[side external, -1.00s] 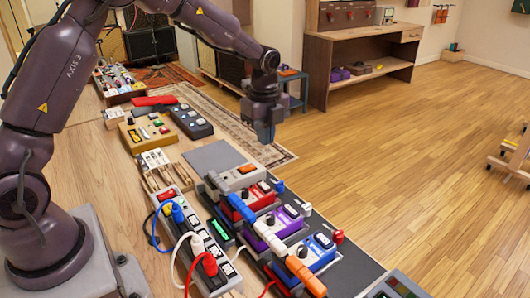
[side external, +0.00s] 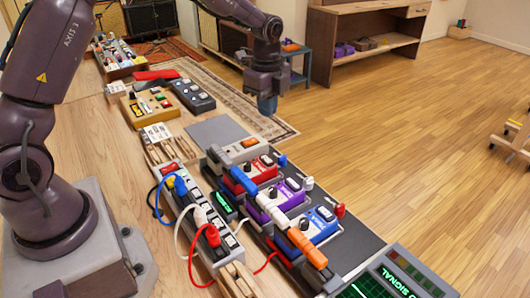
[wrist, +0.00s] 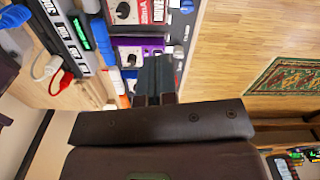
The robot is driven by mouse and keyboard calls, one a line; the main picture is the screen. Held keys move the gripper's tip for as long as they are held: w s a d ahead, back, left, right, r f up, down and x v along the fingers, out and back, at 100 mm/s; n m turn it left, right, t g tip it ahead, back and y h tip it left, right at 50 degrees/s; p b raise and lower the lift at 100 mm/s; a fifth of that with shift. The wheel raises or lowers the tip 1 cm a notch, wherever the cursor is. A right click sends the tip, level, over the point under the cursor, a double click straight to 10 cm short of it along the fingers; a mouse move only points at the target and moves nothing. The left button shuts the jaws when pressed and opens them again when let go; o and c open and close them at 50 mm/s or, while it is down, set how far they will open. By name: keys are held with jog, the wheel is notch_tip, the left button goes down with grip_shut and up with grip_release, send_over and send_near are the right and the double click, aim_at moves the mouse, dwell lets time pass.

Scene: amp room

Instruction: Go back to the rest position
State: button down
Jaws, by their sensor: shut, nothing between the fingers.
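My gripper (side external: 267,105) hangs in the air in the side external view, pointing down, above and beyond the far end of the pedalboard. Its fingers are shut with nothing between them. In the wrist view the closed fingers (wrist: 154,78) show in front of the pedals and touch none of them that I can see. My arm reaches over the bench from the left, its elbow raised out of the top of the picture.
The dark pedalboard (side external: 345,245) holds a red pedal (side external: 262,170), a purple pedal (side external: 290,192) and a blue pedal (side external: 322,226). A power strip (side external: 205,222) with coloured plugs lies beside it. A grey mat (side external: 217,131) lies bare. Open wooden floor (side external: 410,130) is to the right.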

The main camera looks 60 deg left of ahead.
jog(key=s+d+r+n+t, duration=0.2)
jog(key=s+r+n, duration=0.5)
jog(key=s, duration=0.5)
jog(key=s+d+r+n+t, duration=0.3)
jog(key=s+r+n, duration=0.5)
jog(key=s, duration=0.5)
jog(key=shift+s+d+r+n+t, duration=0.2)
jog(key=shift+d+r+n+t, duration=0.05)
jog(key=shift+d+n+t, duration=0.05)
